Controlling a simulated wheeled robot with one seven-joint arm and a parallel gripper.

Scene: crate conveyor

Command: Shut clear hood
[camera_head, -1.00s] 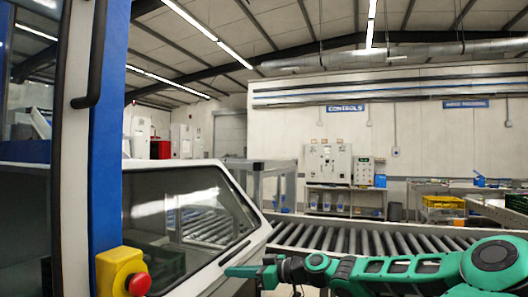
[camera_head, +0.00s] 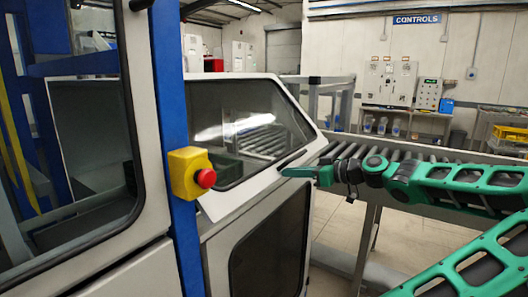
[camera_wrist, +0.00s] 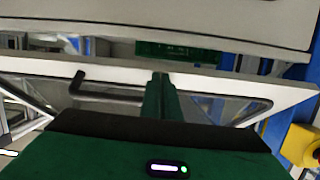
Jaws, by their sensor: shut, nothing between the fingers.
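The clear hood (camera_head: 208,83) is a pale, slanted frame around a see-through window, on the machine at centre-left in the head view. A black bar handle (camera_head: 293,158) lies near its lower right edge. The wrist view shows the hood frame (camera_wrist: 60,67) and handle (camera_wrist: 105,94), with a gap between the frame and the machine body; the hood stands ajar. A green crate (camera_wrist: 190,52) shows through the gap. My green gripper (camera_head: 290,172) is shut and empty, just below the handle. In the wrist view its fingers (camera_wrist: 160,88) reach the hood frame beside the handle; contact is unclear.
A yellow box with a red stop button (camera_head: 205,179) sits on the blue post (camera_head: 168,90) left of the hood. A roller conveyor (camera_head: 400,153) runs behind my arm. A pale cabinet with a dark window (camera_head: 270,250) is below the hood. Bare floor (camera_head: 335,235) lies right of it.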

